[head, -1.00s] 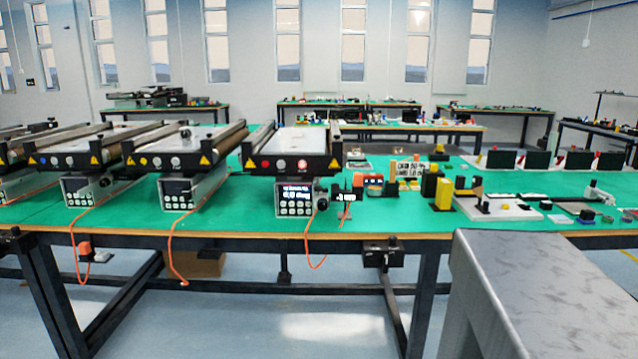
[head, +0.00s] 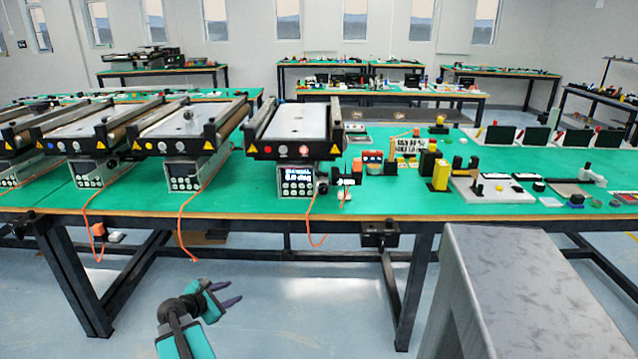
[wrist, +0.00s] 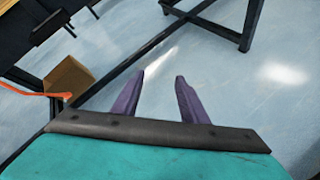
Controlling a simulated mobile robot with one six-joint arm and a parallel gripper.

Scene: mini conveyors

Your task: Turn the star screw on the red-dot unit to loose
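The red-dot unit (head: 292,147) is a mini conveyor with a pale belt, dark side rails and a red dot (head: 267,149) on its front panel. It stands at the front of the green table, with a lit control box (head: 298,180) below. A small dark knob (head: 322,183) shows at the right of that box; I cannot tell whether it is the star screw or how it is turned. My gripper (head: 232,292) is open and empty, below and in front of the table edge, left of the unit. In the wrist view its two purple fingers (wrist: 160,78) are apart over bare floor.
Several similar conveyors stand left of the red-dot unit, one close by (head: 185,142). Orange cables (head: 182,225) hang over the table's front edge. Yellow and black blocks (head: 441,175) stand to the right. A grey metal surface (head: 520,280) fills the lower right.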

